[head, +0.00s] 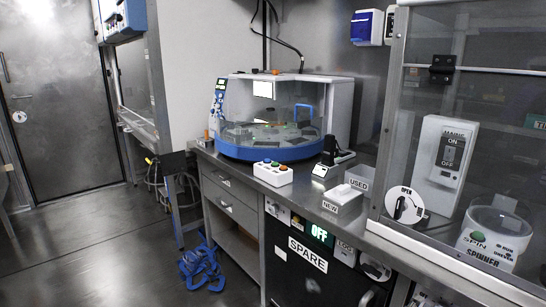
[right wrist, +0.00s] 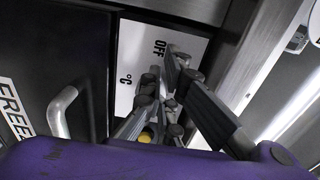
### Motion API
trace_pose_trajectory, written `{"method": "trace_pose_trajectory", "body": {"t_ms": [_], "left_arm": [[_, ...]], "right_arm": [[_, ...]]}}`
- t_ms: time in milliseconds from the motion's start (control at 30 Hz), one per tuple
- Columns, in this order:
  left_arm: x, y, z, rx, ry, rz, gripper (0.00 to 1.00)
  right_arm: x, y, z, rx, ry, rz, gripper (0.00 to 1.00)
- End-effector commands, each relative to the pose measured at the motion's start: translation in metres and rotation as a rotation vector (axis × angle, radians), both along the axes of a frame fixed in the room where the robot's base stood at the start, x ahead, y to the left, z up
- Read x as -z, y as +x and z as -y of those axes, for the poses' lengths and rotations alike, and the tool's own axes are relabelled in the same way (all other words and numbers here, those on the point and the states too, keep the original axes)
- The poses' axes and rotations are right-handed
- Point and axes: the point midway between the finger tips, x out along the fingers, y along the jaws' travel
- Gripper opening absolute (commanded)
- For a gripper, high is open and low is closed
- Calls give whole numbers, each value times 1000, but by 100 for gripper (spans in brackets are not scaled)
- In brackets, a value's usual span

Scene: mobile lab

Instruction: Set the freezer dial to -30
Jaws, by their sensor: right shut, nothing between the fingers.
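In the right wrist view the freezer's black door (right wrist: 55,50) is at the left, with part of a "FREEZ" label (right wrist: 16,108). Beside the door is a white panel (right wrist: 133,60) marked "OFF" and "°C", seen turned sideways. My right gripper (right wrist: 165,82) is shut and empty in front of this panel. Its fingers cover much of the panel, and I cannot make out the dial behind them. Whether the fingertips touch anything is unclear. Neither gripper shows in the head view, and my left gripper is not in view.
A metal door handle (right wrist: 60,112) stands out left of the panel. A metal edge (right wrist: 205,10) runs close along the top. Open floor is at the left.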

Motion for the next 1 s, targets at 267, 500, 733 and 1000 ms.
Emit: {"method": "trace_pose_trajectory", "body": {"t_ms": [267,500,733,1000], "left_arm": [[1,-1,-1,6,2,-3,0],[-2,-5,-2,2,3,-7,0],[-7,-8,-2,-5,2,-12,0],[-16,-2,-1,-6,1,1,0]], "right_arm": [[0,-3,4,10,-2,-2,0],[-1,3,-1,7,-1,-1,0],[-2,-2,-13,2,1,-2,0],[-3,-23,-39,1,1,-1,0]]}}
